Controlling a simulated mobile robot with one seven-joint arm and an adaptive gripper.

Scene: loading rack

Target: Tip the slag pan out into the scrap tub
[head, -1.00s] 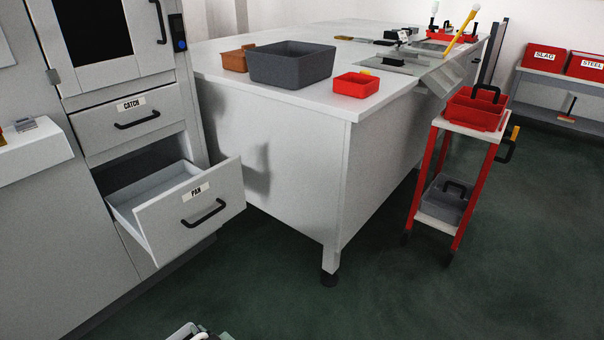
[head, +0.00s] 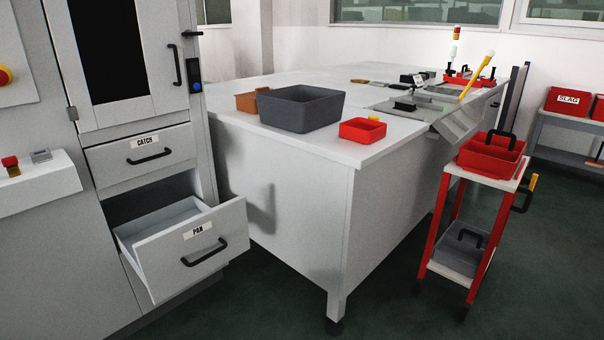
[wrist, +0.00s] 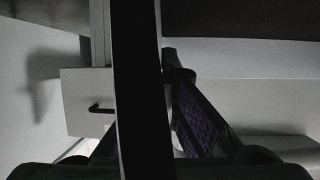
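A drawer labelled PAN (head: 193,245) stands pulled out at the left in the head view; the visible part of its pale inside looks empty. No pan labelled as the slag pan is seen. A large dark grey open tub (head: 301,109) stands on the white bench; no label shows that it is the scrap tub. My gripper is outside the head view. In the wrist view my gripper (wrist: 145,125) shows two dark fingers with a wide black upright bar (wrist: 142,75) across the middle. The bar hides much of the left finger, and whether it is held is unclear.
A brown box (head: 247,101) and a small red tray (head: 362,130) flank the grey tub. A red cart (head: 450,225) at right carries a red handled bin (head: 490,157) and a grey one below. A SLAG bin (head: 568,103) stands far right. Green floor lies open in front.

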